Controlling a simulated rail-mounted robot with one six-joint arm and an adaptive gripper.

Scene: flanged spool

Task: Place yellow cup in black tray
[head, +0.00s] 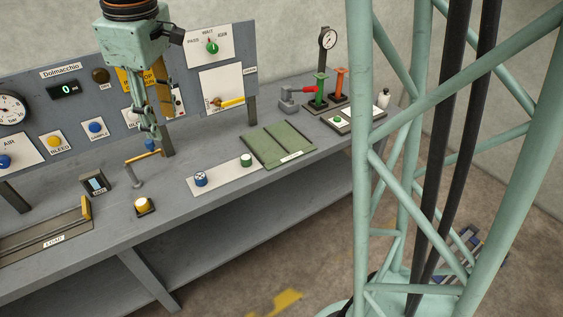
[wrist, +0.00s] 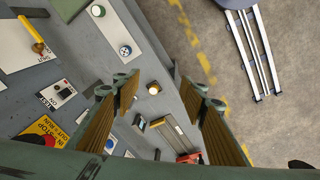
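I cannot make out a yellow cup or a black tray for certain. A round yellow cap (head: 142,204) sits on a small black square base at the bench's front edge; it looks like a push button. The yellow cap also shows in the wrist view (wrist: 153,88), between the fingers but well beyond them. A shallow dark channel labelled LOAD (head: 45,238) lies at the left end of the bench. My gripper (head: 150,138) hangs above the bench before the upright panel. In the wrist view my gripper (wrist: 163,87) is open, with nothing between its wood-coloured fingers.
A bent post with a yellow handle (head: 143,158) stands below my gripper. A white plate with blue and green knobs (head: 222,175), a green mat (head: 278,146) and gauge stands (head: 325,75) lie to the right. The panel (head: 75,105) closes off the back.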

